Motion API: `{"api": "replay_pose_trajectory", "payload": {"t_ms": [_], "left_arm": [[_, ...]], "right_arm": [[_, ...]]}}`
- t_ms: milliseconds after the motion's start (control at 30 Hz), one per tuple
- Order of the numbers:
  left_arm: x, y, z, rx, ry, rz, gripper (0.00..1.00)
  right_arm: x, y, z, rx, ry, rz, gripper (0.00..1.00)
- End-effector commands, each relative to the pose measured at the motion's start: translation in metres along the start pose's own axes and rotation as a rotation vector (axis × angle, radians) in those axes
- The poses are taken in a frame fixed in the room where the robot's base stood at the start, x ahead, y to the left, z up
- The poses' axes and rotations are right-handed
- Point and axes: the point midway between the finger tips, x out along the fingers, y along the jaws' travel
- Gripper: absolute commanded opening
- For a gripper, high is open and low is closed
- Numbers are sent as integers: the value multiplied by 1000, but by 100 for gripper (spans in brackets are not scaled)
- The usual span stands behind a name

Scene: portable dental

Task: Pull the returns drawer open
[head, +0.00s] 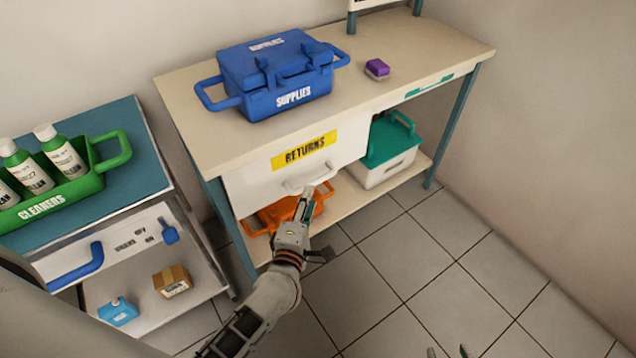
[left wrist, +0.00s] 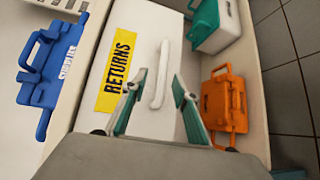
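The returns drawer (head: 255,186) has a white front with a yellow RETURNS label and sits under the tabletop's front edge; it looks shut. Its pale bar handle (head: 308,180) is on the front below the label. My left gripper (head: 308,200) is at the handle. In the left wrist view the left gripper's (left wrist: 154,92) two fingers are spread, one on each side of the near end of the handle (left wrist: 161,75). I cannot tell whether they touch it. At the bottom edge of the head view, only the separated fingertips of my right gripper (head: 447,352) show.
A blue supplies box (head: 290,98) and a purple block (head: 377,69) stand on the bench. A cart (head: 110,115) with a green cleaners caddy (head: 85,188) stands left. The floor right is clear.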

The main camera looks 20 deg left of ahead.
Motion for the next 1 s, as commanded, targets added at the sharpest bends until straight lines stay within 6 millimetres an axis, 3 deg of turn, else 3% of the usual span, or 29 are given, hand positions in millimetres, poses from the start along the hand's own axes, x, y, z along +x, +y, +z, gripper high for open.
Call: {"api": "replay_pose_trajectory", "payload": {"t_ms": [100, 433, 600, 1000], "left_arm": [[8, -9, -1, -55, 20, -20, 29], [54, -9, -2, -60, 21, -20, 29], [74, -10, -2, -60, 20, -20, 29], [84, -8, -2, -59, 19, -19, 29]], "right_arm": [[1, -1, 3, 0, -3, -1, 40], [2, -4, 10, 1, -12, -8, 40], [3, -6, 5, 1, -2, -11, 40], [6, -3, -5, -1, 17, -8, 40]]}}
